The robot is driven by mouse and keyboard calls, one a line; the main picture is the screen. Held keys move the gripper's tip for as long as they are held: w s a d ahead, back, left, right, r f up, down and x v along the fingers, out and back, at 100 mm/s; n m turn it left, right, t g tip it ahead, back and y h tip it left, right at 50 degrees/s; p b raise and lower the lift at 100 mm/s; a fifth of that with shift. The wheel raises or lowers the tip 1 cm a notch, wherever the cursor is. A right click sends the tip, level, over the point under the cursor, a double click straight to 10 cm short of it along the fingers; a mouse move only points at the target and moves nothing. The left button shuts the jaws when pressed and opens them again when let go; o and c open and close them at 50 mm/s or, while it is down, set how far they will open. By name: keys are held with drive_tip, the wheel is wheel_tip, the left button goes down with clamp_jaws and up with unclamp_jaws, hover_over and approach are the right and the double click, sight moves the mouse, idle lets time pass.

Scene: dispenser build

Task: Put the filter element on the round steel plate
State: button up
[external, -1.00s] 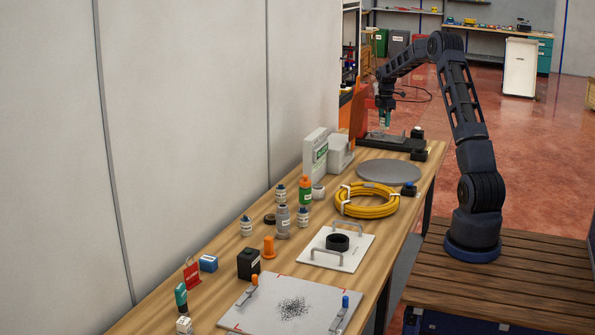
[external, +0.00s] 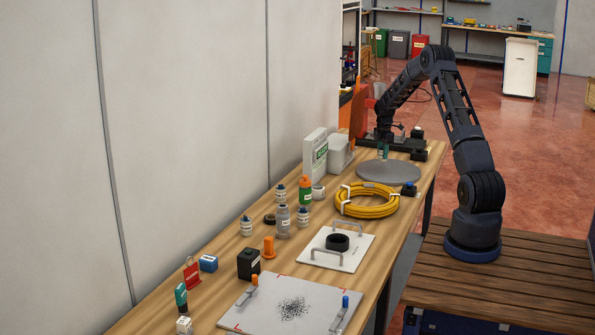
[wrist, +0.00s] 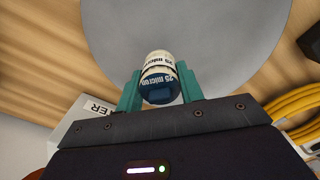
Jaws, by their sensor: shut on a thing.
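The filter element (wrist: 158,72) is a cream cylinder with "25 micron" print and a dark blue end. In the wrist view it sits between the two green fingers of my gripper (wrist: 160,88), which is shut on it. The round steel plate (wrist: 215,40) is a flat grey disc behind and around the filter element in that view. In the external view my gripper (external: 383,153) is low over the far left part of the plate (external: 390,175). The filter element is too small to make out there, and I cannot tell whether it touches the plate.
A coiled yellow hose (external: 367,201) lies just in front of the plate. Several small bottles and a white plate with handles (external: 350,259) are nearer on the bench.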

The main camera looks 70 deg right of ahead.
drive_tip(key=shift+f, duration=1.55)
drive_tip(key=shift+f, duration=0.1)
drive_tip(key=o, duration=1)
wheel_tip(320, 180, up, 12)
drive_tip(key=shift+a+r, duration=0.1)
drive_tip(key=shift+r, duration=0.1)
